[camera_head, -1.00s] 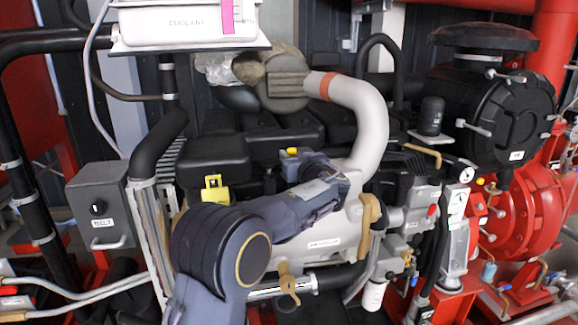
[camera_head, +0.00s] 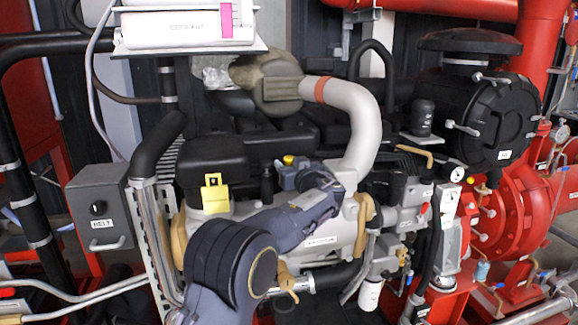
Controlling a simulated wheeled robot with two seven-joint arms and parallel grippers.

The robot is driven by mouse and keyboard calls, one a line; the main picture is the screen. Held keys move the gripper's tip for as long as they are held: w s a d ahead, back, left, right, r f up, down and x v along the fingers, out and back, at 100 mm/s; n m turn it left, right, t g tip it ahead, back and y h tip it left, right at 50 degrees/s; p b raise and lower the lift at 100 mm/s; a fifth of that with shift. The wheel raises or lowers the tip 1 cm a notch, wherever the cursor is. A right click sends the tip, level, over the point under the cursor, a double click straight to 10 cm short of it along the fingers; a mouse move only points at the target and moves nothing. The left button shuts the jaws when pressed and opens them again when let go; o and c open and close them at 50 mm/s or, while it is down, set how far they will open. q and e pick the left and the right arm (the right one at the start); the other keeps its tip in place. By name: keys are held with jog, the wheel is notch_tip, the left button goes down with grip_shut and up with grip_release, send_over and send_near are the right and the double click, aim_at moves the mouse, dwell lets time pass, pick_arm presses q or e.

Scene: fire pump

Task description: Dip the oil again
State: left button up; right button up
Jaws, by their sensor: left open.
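My left arm rises from the bottom, and its wrist lies across the front of the engine. My left gripper (camera_head: 292,176) is at the far end of the wrist, over the engine's middle; it is open, with its fingertips mostly hidden. A small yellow cap or knob (camera_head: 289,160) shows just above it; I cannot tell whether they touch. A yellow square tab (camera_head: 215,194) stands on the engine to the left of the wrist. I cannot make out which part is the oil dipstick. My right gripper is not in view.
A coolant tank (camera_head: 187,26) hangs at top left above the engine. A thick grey pipe (camera_head: 362,125) curves down right of my gripper. A grey switch box (camera_head: 98,207) stands left, a black round housing (camera_head: 478,118) and red pump (camera_head: 515,215) right. The engine bay is crowded.

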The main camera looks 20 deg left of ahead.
pick_arm(q)
jog(key=b+v, duration=0.2)
jog(key=v, duration=0.4)
jog(key=shift+s+d+b, duration=0.15)
jog(key=shift+d+b, duration=0.05)
jog(key=shift+b, duration=0.1)
jog(key=shift+s+d, duration=0.35)
jog(key=shift+s, duration=0.05)
